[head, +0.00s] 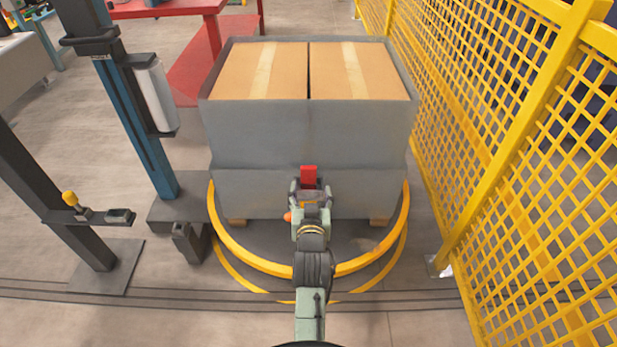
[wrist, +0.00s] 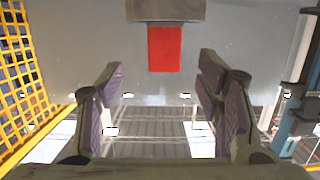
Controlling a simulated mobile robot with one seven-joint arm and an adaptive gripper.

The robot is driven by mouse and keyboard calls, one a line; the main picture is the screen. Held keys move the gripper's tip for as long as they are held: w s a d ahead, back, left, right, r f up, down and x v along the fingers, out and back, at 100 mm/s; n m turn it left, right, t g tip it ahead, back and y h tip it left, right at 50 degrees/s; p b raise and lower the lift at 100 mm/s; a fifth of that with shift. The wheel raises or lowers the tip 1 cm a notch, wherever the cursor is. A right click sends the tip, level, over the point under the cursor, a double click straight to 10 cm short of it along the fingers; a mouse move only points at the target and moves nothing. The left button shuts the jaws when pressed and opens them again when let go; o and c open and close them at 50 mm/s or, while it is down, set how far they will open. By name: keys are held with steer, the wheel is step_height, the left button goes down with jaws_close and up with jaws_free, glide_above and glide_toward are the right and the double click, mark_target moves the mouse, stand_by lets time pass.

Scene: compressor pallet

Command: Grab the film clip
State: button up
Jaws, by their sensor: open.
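The film clip appears to be the red block (head: 309,175) on the near grey side of the wrapped pallet load. In the wrist view the red piece (wrist: 164,48) hangs flat against the grey face, at top centre. My gripper (head: 309,192) is in front of that face, right by the red piece in the head view. In the wrist view my gripper's fingers (wrist: 160,80) are spread wide with nothing between them. The red piece lies beyond the fingertips, roughly centred between them. The exact gap to it is hard to judge.
The grey-wrapped load (head: 260,140) holds brown cartons and stands on a round turntable with a yellow ring (head: 245,260). A yellow mesh fence (head: 510,150) runs close on the right. A blue wrapper mast (head: 140,130) with a film roll (head: 154,95) stands on the left.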

mark_target(308, 175)
steer(key=x, duration=0.3)
steer(key=shift+w+a+r, duration=0.1)
steer(key=shift+w, duration=0.1)
steer(key=x, duration=0.2)
steer(key=p+x, duration=0.1)
steer(key=x, duration=0.1)
steer(key=shift+w+a+r+p, duration=0.1)
steer(key=shift+a+r+p, duration=0.1)
steer(key=shift+r+p, duration=0.1)
steer(key=shift+w+f, duration=0.2)
steer(key=shift+w, duration=0.35)
steer(key=shift+c, duration=0.4)
steer(key=c, duration=1.2)
